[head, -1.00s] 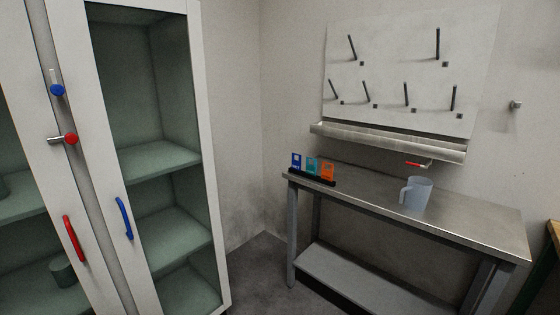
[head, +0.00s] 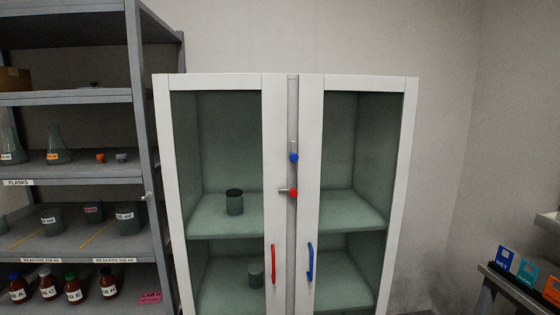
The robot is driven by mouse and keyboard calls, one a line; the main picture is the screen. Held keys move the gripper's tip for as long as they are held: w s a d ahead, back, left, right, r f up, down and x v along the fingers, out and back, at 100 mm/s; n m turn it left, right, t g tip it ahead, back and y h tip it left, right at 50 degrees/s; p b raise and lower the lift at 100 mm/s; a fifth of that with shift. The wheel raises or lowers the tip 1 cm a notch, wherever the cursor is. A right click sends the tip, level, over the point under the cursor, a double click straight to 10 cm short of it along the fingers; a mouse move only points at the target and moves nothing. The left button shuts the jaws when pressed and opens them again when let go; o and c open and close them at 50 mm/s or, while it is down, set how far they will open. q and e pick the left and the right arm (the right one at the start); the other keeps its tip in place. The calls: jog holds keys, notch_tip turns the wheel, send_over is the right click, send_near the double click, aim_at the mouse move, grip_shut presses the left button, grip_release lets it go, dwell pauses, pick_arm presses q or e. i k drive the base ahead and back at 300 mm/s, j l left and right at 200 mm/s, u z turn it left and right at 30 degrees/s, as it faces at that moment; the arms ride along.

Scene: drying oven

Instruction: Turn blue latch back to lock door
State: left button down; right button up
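The blue latch (head: 294,157) is on the strip between the two doors of the white cabinet in the head view. Its pale lever points upward. A red latch (head: 293,193) sits just below it, with its lever pointing left. The right door (head: 310,215) has a blue handle (head: 310,262), and the left door (head: 275,205) has a red handle (head: 273,264). Both doors look closed in their frames. Neither of my grippers shows in the head view.
A grey shelf unit (head: 145,130) with flasks, beakers and bottles stands left of the cabinet. A bare wall is right of the cabinet.

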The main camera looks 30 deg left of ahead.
aim_at(293, 156)
jog(key=u, duration=0.9)
